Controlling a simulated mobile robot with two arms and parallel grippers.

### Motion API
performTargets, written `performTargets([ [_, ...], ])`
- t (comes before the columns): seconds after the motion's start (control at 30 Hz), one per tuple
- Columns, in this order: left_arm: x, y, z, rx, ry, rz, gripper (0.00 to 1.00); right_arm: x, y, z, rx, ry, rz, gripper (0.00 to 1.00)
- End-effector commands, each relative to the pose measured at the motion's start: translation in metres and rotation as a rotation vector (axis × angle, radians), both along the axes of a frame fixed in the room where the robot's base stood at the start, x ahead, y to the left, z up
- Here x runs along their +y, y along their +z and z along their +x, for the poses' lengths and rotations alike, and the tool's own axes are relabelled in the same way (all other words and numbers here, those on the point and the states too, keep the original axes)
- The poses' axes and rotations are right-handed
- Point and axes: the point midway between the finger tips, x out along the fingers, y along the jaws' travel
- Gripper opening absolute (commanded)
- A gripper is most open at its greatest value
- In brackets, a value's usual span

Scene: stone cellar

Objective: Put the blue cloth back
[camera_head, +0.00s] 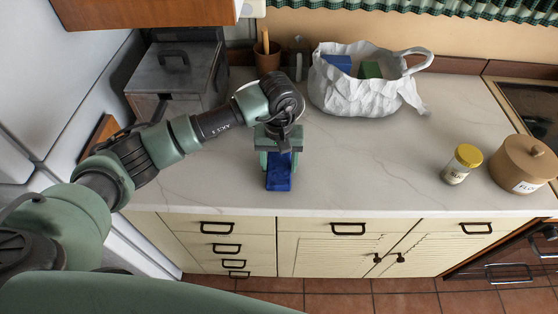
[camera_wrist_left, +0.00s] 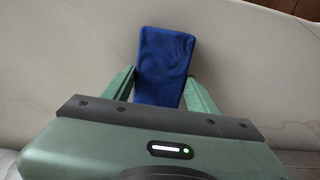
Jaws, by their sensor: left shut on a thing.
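The blue cloth (camera_head: 279,178) is a folded dark blue rectangle over the pale counter, near its front edge. My left gripper (camera_head: 279,158) is above it, pointing down, and is shut on the cloth. In the left wrist view the blue cloth (camera_wrist_left: 164,66) sits between the two green fingers of my left gripper (camera_wrist_left: 160,90). I cannot tell whether the cloth touches the counter. My right gripper is not in view.
A white bag (camera_head: 362,97) with a blue and a green item stands at the back. A grey lidded box (camera_head: 170,75) and a brown pot (camera_head: 267,57) are at the back left. A yellow-lidded jar (camera_head: 459,166) and a tan canister (camera_head: 522,166) stand right. The counter's middle (camera_head: 370,160) is clear.

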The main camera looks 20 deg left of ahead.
Motion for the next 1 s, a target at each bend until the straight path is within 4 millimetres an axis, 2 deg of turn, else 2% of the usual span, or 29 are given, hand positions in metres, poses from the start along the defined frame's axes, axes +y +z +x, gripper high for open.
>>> performTargets([
  [0.27,0.000,-0.004,0.000,-0.002,0.000,0.001,0.20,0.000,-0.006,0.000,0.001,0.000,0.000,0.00],
  [0.3,0.000,-0.002,0.000,-0.001,0.000,0.000,0.66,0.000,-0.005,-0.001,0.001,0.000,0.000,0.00],
  [0.37,0.000,-0.002,0.000,-0.001,0.000,0.000,0.80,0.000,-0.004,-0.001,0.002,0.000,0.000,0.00],
  [0.63,0.000,-0.002,0.000,0.000,0.000,0.000,0.80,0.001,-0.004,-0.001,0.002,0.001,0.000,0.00],
  [0.77,0.000,0.003,0.000,0.001,0.000,0.000,0.80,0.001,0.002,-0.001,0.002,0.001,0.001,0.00],
  [0.8,0.000,0.005,0.001,-0.003,0.000,0.000,0.80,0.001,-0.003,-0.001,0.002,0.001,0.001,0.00],
  [0.87,0.000,0.013,0.002,-0.005,-0.001,-0.001,0.80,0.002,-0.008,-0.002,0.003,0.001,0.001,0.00],
  [1.0,0.000,0.041,0.002,-0.007,-0.002,0.000,0.80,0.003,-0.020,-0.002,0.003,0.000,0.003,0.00],
])
